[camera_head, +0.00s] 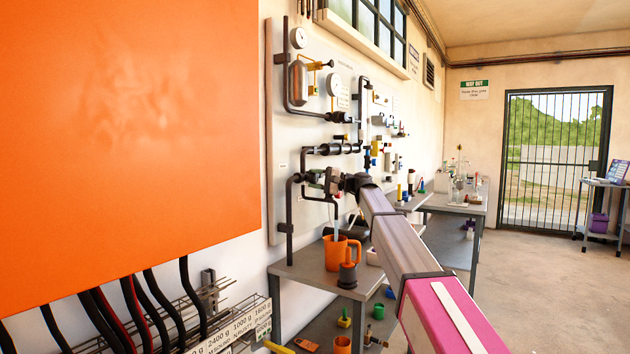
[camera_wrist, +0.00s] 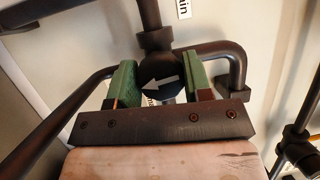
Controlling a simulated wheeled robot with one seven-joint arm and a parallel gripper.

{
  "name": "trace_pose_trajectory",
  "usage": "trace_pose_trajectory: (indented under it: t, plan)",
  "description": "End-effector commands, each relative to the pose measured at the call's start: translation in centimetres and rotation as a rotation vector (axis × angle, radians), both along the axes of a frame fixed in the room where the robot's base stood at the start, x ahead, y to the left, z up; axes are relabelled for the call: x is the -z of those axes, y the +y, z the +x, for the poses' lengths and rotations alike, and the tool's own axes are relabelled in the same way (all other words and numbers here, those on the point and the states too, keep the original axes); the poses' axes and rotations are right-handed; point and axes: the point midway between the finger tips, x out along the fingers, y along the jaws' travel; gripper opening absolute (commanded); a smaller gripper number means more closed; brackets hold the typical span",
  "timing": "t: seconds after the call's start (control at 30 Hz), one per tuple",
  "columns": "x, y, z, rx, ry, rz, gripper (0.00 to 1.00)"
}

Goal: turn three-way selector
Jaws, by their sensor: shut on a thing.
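The three-way selector is a dark round knob (camera_wrist: 158,68) with a white arrow pointing left and slightly down in the wrist view. It sits on dark pipework, with one pipe above it and bent pipes to both sides. My gripper (camera_wrist: 160,76) is shut on the knob, one green finger pad on each side. In the head view my gripper (camera_head: 332,181) is small, at the pipes on the wall panel. The knob cannot be made out there. The area below the knob is partly hidden by my gripper's body.
Dark pipes (camera_head: 289,215) and gauges (camera_head: 334,85) cover the panel close around my gripper. An orange jug (camera_head: 334,252) stands on the grey bench below. A large orange panel (camera_head: 120,130) fills the left. Open floor (camera_head: 540,290) lies to the right.

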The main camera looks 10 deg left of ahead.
Motion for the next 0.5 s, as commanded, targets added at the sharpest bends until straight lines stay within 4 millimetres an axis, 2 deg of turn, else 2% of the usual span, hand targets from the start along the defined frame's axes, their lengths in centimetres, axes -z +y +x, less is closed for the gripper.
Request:
trace_pose_trajectory:
  t: [0.47,0.5]
  plan:
    - [-0.03,-0.06,0.07,0.003,0.013,0.005,0.22]
    - [-0.03,-0.06,0.07,0.003,0.012,0.005,0.55]
